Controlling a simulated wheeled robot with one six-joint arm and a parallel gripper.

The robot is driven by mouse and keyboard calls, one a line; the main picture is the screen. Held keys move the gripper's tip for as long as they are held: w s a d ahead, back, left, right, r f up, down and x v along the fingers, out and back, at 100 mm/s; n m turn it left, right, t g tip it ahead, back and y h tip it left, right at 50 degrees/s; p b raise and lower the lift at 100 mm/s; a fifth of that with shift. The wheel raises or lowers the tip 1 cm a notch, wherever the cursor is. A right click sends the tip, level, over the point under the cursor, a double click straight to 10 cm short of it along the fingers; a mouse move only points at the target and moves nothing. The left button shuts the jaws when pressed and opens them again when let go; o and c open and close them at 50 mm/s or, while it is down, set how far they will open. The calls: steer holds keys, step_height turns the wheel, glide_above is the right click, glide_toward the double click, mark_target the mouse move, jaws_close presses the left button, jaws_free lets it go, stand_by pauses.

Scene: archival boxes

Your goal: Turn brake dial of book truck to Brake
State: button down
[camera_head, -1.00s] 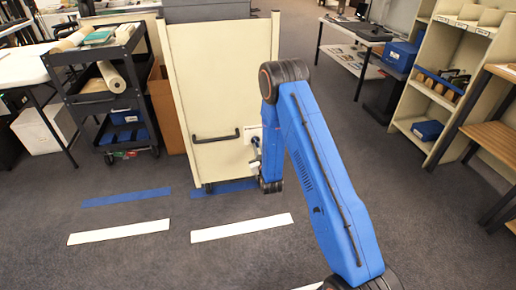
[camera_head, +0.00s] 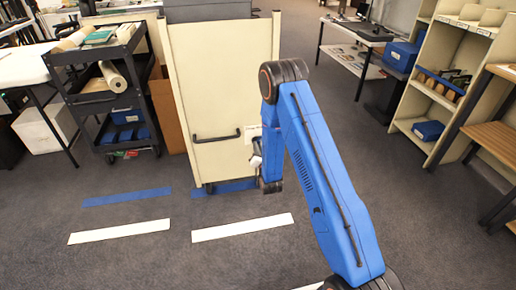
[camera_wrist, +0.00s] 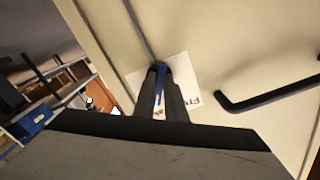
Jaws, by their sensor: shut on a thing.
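The book truck (camera_head: 222,90) stands upright with its cream end panel facing me. In the wrist view its panel (camera_wrist: 205,40) fills most of the upper picture. The brake dial (camera_wrist: 162,71) shows as a small dark and blue part in front of a white label card (camera_wrist: 190,70). The two dark fingers of my gripper (camera_wrist: 161,85) are shut on the dial, with a blue strip between them. Only part of the card's lettering shows, so the dial's setting cannot be read. In the head view my gripper (camera_head: 256,160) is at the panel's lower right, partly hidden by my blue arm.
A black handle (camera_head: 217,137) sticks out left of the dial. A black cart (camera_head: 110,95) with rolls and a brown board (camera_head: 165,110) stand to the left. Shelves (camera_head: 440,85) stand at right. Blue and white floor strips (camera_head: 242,228) lie before the truck; the carpet is clear.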

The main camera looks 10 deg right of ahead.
steer(key=shift+m, duration=0.5)
steer(key=c, duration=1.8)
jaws_free()
steer(key=shift+s, duration=0.1)
steer(key=s, duration=1.7)
steer(key=shift+s, duration=0.1)
